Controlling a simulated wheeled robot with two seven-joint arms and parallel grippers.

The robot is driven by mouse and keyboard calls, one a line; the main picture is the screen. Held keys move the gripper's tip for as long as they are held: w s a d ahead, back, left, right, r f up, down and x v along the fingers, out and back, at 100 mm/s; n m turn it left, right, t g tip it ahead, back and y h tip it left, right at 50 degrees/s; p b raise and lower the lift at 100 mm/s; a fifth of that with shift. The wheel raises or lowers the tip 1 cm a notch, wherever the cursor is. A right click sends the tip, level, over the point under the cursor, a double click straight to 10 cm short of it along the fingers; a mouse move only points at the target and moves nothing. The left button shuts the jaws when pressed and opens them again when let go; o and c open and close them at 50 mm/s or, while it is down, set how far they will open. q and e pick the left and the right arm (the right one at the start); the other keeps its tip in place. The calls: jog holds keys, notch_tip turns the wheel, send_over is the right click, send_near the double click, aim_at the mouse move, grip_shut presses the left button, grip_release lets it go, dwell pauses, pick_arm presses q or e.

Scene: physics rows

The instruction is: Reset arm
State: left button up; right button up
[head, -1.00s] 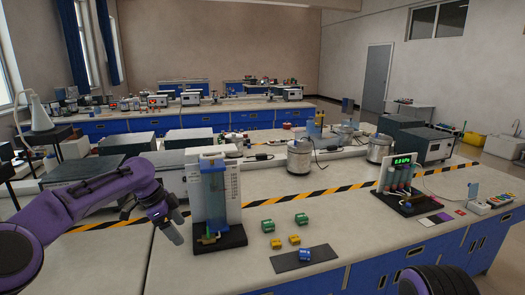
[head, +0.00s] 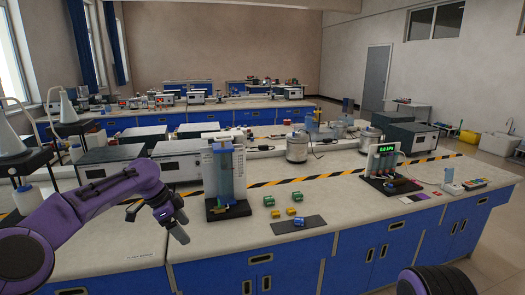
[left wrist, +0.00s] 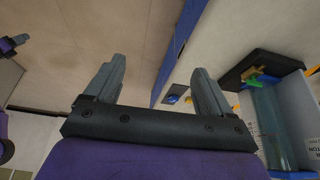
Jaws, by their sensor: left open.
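My left gripper (head: 177,222) hangs at the left in the head view, in front of the bench's near edge and left of the clear-cylinder apparatus. In the left wrist view its two grey fingers (left wrist: 152,88) stand apart with nothing between them. My purple left arm reaches in from the left. My right gripper does not show; a dark rounded shape is at the bottom right of the head view.
The cylinder apparatus (head: 227,185) stands on a black base near the gripper. Green blocks (head: 269,201), yellow blocks (head: 290,211) and a blue piece (head: 299,222) on a dark mat (head: 283,229) lie to its right. A gauge apparatus (head: 384,165) stands further right.

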pick_arm(q)
jog(key=w+d+f+n+t+h, duration=0.1)
jog(key=w+d+f+n+t, duration=0.5)
jog(key=n, duration=0.3)
jog(key=s+f+n+y, duration=0.2)
jog(key=s+f+n, duration=0.3)
jog(key=s+f, duration=0.45)
jog(key=s+f+n+y, duration=0.2)
jog(key=s+f+n, duration=0.2)
jog(key=s+f, duration=0.55)
jog(key=s+a+f+n+g+y, duration=0.1)
jog(key=s+a, duration=0.3)
jog(key=s, duration=0.7)
jog(key=s+a+f+n+g+y, duration=0.1)
jog(key=s+a+f, duration=0.3)
jog(key=s, duration=0.7)
jog(key=s+a+f+n+g+y, duration=0.1)
jog(key=s+a+f+g+y, duration=0.1)
jog(key=s, duration=0.8)
jog(key=a+f+y, duration=0.1)
jog(key=a, duration=0.1)
jog(key=shift+s+a, duration=0.3)
jog(key=shift+s, duration=0.1)
